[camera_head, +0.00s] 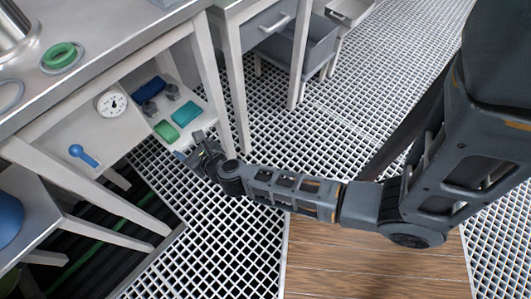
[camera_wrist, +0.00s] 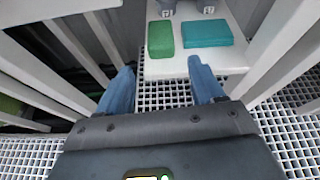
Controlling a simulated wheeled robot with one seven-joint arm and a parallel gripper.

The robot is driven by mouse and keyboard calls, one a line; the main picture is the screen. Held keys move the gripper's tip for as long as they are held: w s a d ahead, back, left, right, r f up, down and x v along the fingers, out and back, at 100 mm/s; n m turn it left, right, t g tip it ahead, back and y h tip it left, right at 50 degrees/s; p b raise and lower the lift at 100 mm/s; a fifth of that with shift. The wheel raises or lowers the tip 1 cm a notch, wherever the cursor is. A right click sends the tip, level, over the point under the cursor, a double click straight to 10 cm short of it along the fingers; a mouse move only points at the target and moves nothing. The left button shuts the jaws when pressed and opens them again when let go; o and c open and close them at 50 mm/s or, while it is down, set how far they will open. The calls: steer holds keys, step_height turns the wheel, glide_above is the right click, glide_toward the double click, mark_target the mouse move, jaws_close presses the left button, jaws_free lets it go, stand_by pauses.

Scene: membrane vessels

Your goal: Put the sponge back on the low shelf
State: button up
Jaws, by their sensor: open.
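A green block (camera_head: 166,131), which looks like the sponge, lies flat on the white low shelf (camera_wrist: 220,65) under the steel bench. It also shows in the wrist view (camera_wrist: 161,39), near the shelf's front left. A teal block (camera_head: 187,113) lies just right of it, and also shows in the wrist view (camera_wrist: 207,33). I cannot tell for certain which block is the sponge. My gripper (camera_wrist: 160,68) is open and empty, just in front of the shelf edge. Its blue fingers are apart, with grating visible between them, and touch neither block. The gripper also shows in the head view (camera_head: 203,150).
A dark blue object (camera_head: 148,89) and two small grey fittings (camera_head: 172,92) stand behind the blocks. Bench legs flank the shelf closely on both sides. A round gauge (camera_head: 111,102) and a blue-handled lever (camera_head: 84,155) are on the panel at left. Open floor grating (camera_head: 270,110) lies right.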

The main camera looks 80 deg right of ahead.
steer(key=s+a+r+m+t+y, duration=0.1)
steer(key=s+a+r+m+y, duration=0.1)
steer(key=s+a+r+m, duration=0.3)
steer(key=s+a+r+m+t+y, duration=0.1)
steer(key=s+a+r+m+y, duration=0.2)
steer(key=s+r+m, duration=0.9)
steer(key=s+a+r+m+t+y, duration=0.1)
steer(key=s+a+r+m+y, duration=0.1)
steer(key=s+a+r+m, duration=0.6)
steer(key=s+r+m, duration=0.1)
steer(key=r+m, duration=0.1)
steer(key=m, duration=0.3)
steer(key=shift+s+t+y, duration=0.15)
steer(key=shift+t+y, duration=0.15)
step_height(320, 180, up, 9)
steer(key=p, duration=0.9)
